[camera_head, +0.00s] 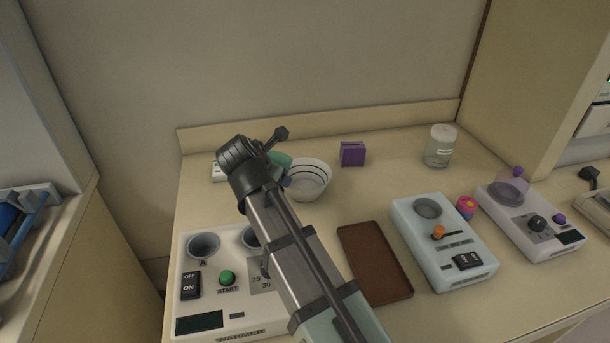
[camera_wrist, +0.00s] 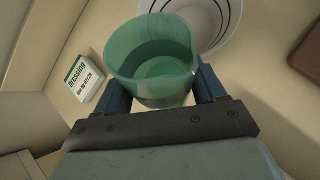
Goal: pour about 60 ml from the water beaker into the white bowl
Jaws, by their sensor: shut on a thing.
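The green see-through beaker (camera_wrist: 150,55) is between the fingers of my gripper (camera_wrist: 165,100), which is shut on it. Liquid shows inside, below the rim. In the head view only part of the beaker (camera_head: 279,158) shows past my arm. The white bowl (camera_head: 312,180), with dark rings, stands on the counter just right of the beaker. In the wrist view the bowl (camera_wrist: 222,28) lies behind the beaker, partly hidden by it. I see no stream between them. I cannot tell how far the beaker tilts. My fingertips are mostly hidden in the head view.
A dressing box (camera_wrist: 82,78) is left of the beaker. A purple box (camera_head: 352,154) and a lidded jar (camera_head: 440,147) stand at the back. A brown tray (camera_head: 375,262), a warmer (camera_head: 205,290) and two devices (camera_head: 440,240) (camera_head: 530,222) occupy the front. Counter between purple box and jar is clear.

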